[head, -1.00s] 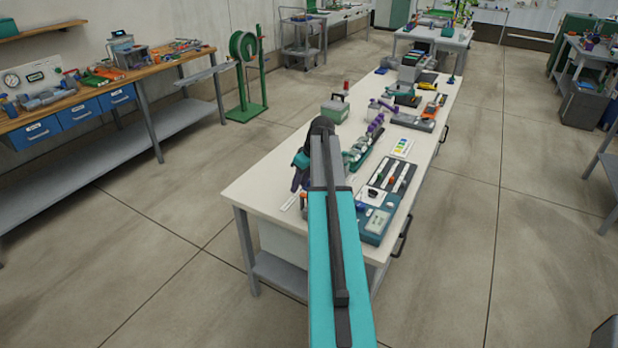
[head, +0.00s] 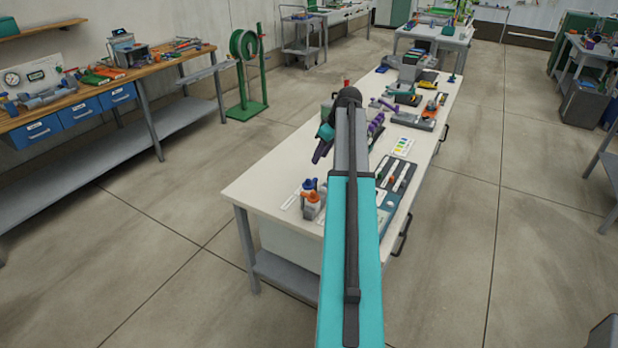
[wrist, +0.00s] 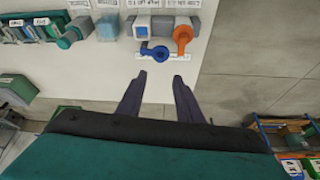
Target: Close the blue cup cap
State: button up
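I cannot tell how the blue cap sits. My gripper (wrist: 160,77) is open and empty, its fingertips apart just below the blue cup in the picture. In the head view my gripper (head: 321,152) is above the bench, beyond the bottles.
The white bench (head: 262,187) has a bare patch left of the bottles. A green rack of vials (wrist: 35,30) is at upper left in the wrist view. A tray with test strips (head: 394,174) lies right of my arm.

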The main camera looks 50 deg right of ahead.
aim_at(307, 179)
jog(key=shift+p+x, duration=2.1)
jog(key=shift+x, duration=4.55)
grip_shut()
jog(key=shift+a, duration=0.2)
jog(key=shift+w, duration=0.1)
